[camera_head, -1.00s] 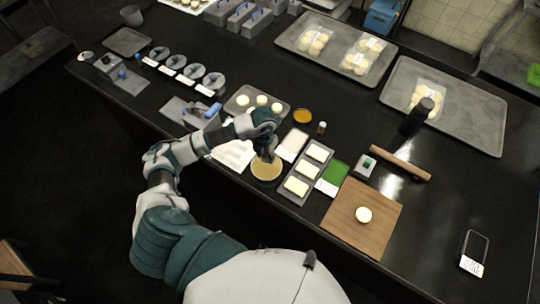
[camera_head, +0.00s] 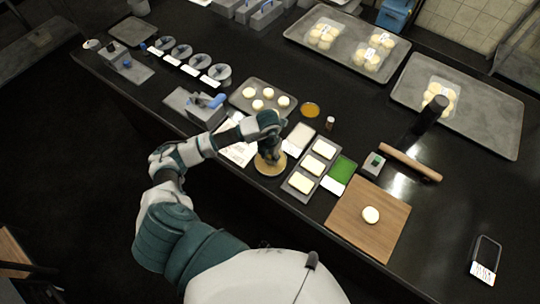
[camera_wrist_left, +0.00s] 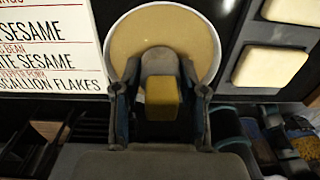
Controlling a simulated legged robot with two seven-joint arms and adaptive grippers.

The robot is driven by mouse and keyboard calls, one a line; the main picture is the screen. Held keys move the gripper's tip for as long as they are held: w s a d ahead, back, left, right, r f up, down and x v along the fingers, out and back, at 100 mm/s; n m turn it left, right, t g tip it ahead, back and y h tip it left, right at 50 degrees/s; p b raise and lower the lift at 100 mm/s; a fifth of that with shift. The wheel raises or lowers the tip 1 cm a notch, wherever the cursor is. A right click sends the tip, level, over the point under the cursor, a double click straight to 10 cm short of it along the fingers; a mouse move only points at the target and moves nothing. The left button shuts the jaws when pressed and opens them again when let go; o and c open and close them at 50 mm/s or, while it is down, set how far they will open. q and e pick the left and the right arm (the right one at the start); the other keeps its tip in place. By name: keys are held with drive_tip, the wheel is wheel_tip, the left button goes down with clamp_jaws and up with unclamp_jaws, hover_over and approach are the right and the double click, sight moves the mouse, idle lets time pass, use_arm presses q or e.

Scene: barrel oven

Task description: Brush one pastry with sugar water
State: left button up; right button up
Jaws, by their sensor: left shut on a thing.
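My left gripper (camera_head: 270,155) is over a round bowl of tan liquid (camera_head: 265,168). In the left wrist view my left gripper (camera_wrist_left: 160,105) is shut on a brush, whose yellowish handle end (camera_wrist_left: 162,98) shows between the fingers. The brush's dark lower part is in front of the bowl (camera_wrist_left: 205,75). Whether the brush tip touches the liquid is hidden. One pale round pastry (camera_head: 371,215) sits on a wooden board (camera_head: 350,228) at the right. Several more pastries (camera_head: 263,93) lie on a grey tray (camera_head: 242,108) behind the gripper. My right gripper is not in view.
A grey holder with pale yellow blocks (camera_head: 325,148) stands right of the bowl, beside a green dish (camera_head: 343,169). A rolling pin (camera_head: 410,162) and a dark cylinder (camera_head: 428,118) are farther right. A printed sheet (camera_wrist_left: 52,50) lies left of the bowl.

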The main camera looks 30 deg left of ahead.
use_arm(q)
drive_tip(key=shift+d, duration=0.1)
idle(0.3)
drive_tip(key=shift+s+f+b, duration=0.1)
drive_tip(key=shift+f+b, duration=0.3)
drive_tip(key=shift+f, duration=0.1)
idle(1.3)
drive_tip(key=shift+r, duration=0.1)
wheel_tip(320, 180, up, 2)
drive_tip(key=shift+p, duration=0.8)
drive_tip(key=shift+r+p, duration=1.65)
drive_tip(key=shift+r, duration=0.9)
drive_tip(key=shift+f, duration=0.1)
